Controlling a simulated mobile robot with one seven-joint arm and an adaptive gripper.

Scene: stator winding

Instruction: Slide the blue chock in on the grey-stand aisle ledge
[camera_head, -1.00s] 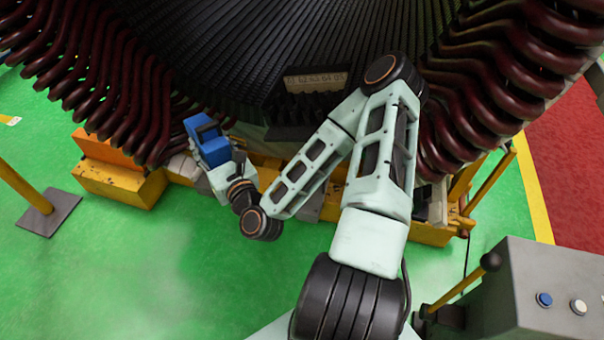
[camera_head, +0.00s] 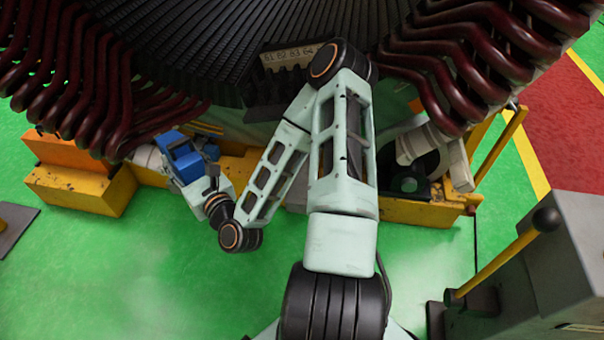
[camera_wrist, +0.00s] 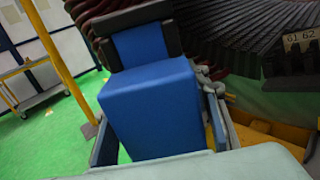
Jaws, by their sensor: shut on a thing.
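The blue chock (camera_head: 184,160) is at the left in the head view, in front of the winding's lower left edge. It fills the middle of the wrist view (camera_wrist: 155,105), with a blue upper part between dark pads behind it. My gripper (camera_head: 196,168) is shut on it; a finger shows on each side of it in the wrist view (camera_wrist: 160,140). The yellow base beam (camera_head: 405,212) forms a ledge under the winding; my arm hides its middle. The grey stand (camera_head: 545,265) is at the right front. I cannot tell whether the chock touches the base.
Dark red coils (camera_head: 60,75) overhang on the left, and more coils (camera_head: 480,65) on the right. A grey rounded support (camera_head: 418,150) sits on the beam's right part. A yellow block with an orange top (camera_head: 80,180) stands at the left. Green floor (camera_head: 120,270) is clear at the front left.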

